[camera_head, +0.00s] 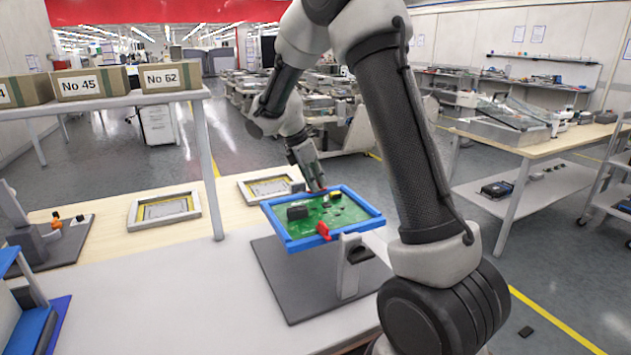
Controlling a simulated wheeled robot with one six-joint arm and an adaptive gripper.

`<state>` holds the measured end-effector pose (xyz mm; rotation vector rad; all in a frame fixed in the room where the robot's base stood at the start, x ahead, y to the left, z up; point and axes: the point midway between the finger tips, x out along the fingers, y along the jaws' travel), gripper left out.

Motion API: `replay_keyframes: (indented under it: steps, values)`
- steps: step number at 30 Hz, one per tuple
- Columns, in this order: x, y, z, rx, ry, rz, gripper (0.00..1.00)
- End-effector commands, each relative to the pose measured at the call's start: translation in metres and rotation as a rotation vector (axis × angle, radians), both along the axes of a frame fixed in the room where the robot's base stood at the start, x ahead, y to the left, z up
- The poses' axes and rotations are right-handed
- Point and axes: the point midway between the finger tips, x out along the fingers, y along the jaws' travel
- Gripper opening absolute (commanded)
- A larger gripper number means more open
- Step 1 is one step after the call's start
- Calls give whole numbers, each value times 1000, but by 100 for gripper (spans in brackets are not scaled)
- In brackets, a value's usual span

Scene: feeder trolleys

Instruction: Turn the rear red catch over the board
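A green circuit board (335,217) with black parts lies in a blue frame (285,242), held up on a stand over a dark grey base plate (285,285). A red catch (323,231) sits at the frame's near edge. The rear red catch (321,189) shows only as a small red bit at the far edge, right under my gripper (314,183). My gripper points down there, with its fingertips at or very close to the catch. I cannot tell whether they touch it, how the catch is turned, or whether the fingers are open.
Two framed trays (165,208) (268,186) lie on the wooden bench behind. A shelf with numbered boxes (172,77) stands at the left, its post (207,165) reaching down left of the board. A grey device (45,240) stands at far left. The white tabletop (175,300) is clear in front.

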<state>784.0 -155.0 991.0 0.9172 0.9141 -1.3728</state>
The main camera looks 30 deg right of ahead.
Motion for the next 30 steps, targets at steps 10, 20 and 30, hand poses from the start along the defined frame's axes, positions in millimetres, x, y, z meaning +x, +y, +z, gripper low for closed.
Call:
replay_keyframes:
  steps: [10,20,30]
  values:
    - [0,0,0,0,1,-26,0]
    - [2,0,0,0,1,-217,0]
    - [4,-1,0,0,1,-537,0]
